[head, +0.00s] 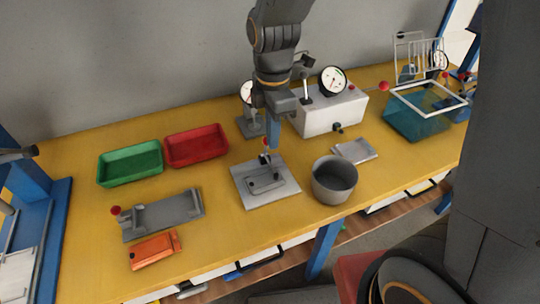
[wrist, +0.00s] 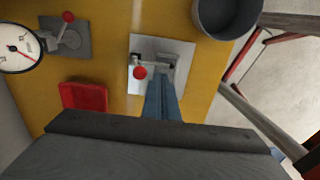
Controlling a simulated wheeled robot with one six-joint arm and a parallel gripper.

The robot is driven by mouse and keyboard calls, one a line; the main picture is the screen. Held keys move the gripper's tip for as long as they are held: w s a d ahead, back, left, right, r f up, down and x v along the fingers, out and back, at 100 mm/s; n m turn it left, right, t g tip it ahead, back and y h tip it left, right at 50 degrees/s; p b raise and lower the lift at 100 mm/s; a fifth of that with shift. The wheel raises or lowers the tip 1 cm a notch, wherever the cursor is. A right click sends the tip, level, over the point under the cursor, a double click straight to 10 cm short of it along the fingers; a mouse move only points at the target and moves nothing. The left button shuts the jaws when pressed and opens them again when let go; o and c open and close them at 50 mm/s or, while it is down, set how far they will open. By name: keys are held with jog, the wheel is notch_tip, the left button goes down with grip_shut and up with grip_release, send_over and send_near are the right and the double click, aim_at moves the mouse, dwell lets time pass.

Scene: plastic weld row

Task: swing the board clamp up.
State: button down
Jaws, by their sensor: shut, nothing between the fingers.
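A light metal plate (head: 247,198) lies on the yellow bench in the middle of the head view, with a flat grey board-like piece (head: 264,184) on it. A small clamp with a red knob (head: 265,141) stands at its back edge. In the wrist view the red knob (wrist: 140,72) shows at the left of the plate (wrist: 146,46), beside a short metal bar. My gripper (head: 271,146) points down right by the knob, its blue fingers together and empty. In the wrist view the fingers (wrist: 163,78) reach over the plate, right of the knob. I cannot tell whether they touch the clamp.
A grey pot (head: 334,180) stands close to the plate's right. Green (head: 130,164) and red (head: 196,146) trays lie left. A grey fixture (head: 162,215) and an orange piece (head: 154,250) lie front left. A white gauge box (head: 330,112) stands behind. Bare bench lies before the plate.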

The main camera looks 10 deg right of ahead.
aim_at(272, 167)
jog(key=shift+f+b, duration=0.75)
jog(key=shift+f, duration=1.15)
